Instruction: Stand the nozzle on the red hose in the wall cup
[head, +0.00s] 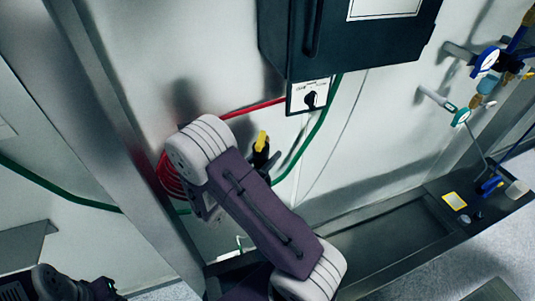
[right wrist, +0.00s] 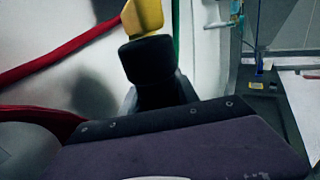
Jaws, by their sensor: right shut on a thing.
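The nozzle shows as a yellow piece (head: 262,139) in the head view, and it also shows at the top of the right wrist view (right wrist: 143,15). A black part adjoins it below. My right gripper (head: 261,158) is dark, close to the wall, and shut on the nozzle; my arm partly hides it. The red hose (head: 250,108) runs along the wall from below the dark box to a coil (head: 170,178) behind my right arm. It also crosses the left of the right wrist view (right wrist: 62,50). My left gripper (head: 108,288) is low at left, its jaws unclear. I cannot make out the wall cup.
A dark wall box (head: 350,45) with a switch plate (head: 310,97) hangs above the nozzle. A green hose (head: 312,135) passes to its right. A metal trough (head: 385,243) runs along the wall below. Gauges and valves (head: 487,62) project from the wall at right.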

